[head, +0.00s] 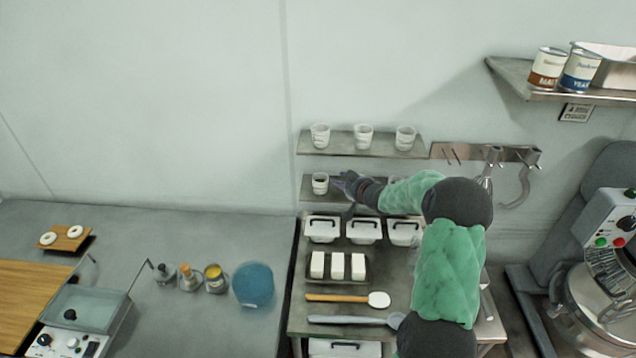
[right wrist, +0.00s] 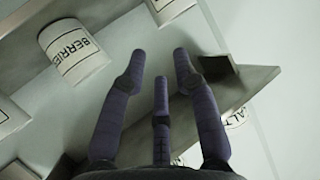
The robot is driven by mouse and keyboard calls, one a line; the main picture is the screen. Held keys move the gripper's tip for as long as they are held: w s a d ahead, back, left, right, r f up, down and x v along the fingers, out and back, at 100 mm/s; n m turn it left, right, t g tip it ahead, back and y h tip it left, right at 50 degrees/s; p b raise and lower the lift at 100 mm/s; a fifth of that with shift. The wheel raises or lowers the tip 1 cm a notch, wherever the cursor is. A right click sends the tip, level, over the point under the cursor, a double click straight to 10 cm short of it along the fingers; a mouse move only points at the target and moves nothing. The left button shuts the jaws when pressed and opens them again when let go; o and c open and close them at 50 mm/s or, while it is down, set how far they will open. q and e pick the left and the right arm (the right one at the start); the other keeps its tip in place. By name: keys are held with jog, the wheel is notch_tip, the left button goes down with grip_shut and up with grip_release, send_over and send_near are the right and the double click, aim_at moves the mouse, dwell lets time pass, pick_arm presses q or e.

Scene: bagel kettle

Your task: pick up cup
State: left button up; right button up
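Small white cups stand on two wall shelves. In the head view one cup (head: 320,184) is at the left end of the lower shelf. My right gripper (head: 346,184) is just to the right of it, reaching left along that shelf. In the right wrist view the three dark fingers of the right gripper (right wrist: 160,62) are spread with nothing between them. A white cup labelled BERRIES (right wrist: 78,52) is to the left of the fingers and apart from them. My arm hides part of the lower shelf. My left gripper is not in view.
Three cups, a left one (head: 320,136), a middle one (head: 363,137) and a right one (head: 405,138), stand on the upper shelf (head: 342,148) above my gripper. Lidded white containers (head: 322,229) are below. A utensil rack (head: 470,153) hangs to the right.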

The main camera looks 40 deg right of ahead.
aim_at(320, 184)
jog(key=x, duration=0.4)
jog(key=shift+f, duration=0.15)
jog(key=shift+w+a+f, duration=0.1)
jog(key=shift+w+a, duration=0.05)
jog(key=shift+w, duration=0.2)
jog(key=shift+p+x, duration=0.3)
jog(key=shift+x, duration=1.9)
jog(key=shift+a, duration=0.15)
grip_shut()
